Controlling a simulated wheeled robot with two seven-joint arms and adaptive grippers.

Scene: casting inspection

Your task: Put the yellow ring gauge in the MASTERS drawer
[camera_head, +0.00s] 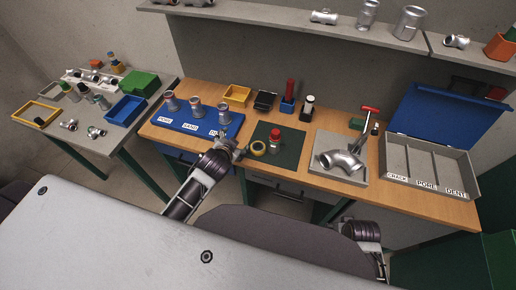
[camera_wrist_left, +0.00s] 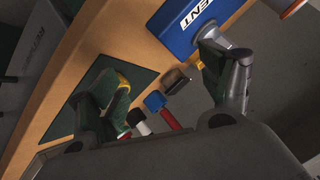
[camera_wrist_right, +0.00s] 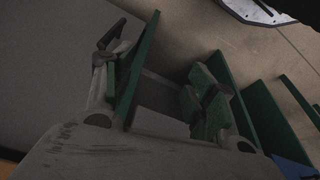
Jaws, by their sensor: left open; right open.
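The yellow ring gauge (camera_head: 258,148) lies at the left edge of the green mat (camera_head: 290,157) on the wooden bench. In the left wrist view a yellow edge (camera_wrist_left: 122,80) shows at the left finger, mostly hidden by it. My left gripper (camera_head: 232,148) is open just left of the ring in the head view; its fingers (camera_wrist_left: 165,82) are spread over the bench, and I cannot tell whether one touches the ring. My right gripper (camera_head: 368,240) is open and empty, low in front of the bench. A drawer front (camera_head: 288,190) sits under the bench; its label is not readable.
A blue board (camera_head: 195,126) with metal parts lies left of the mat. A silver-and-red part (camera_head: 275,140) stands on the mat. A grey tray (camera_head: 320,165) with a pipe elbow and a sorting box (camera_head: 430,165) with a blue lid stand right. A side table (camera_head: 105,135) is left.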

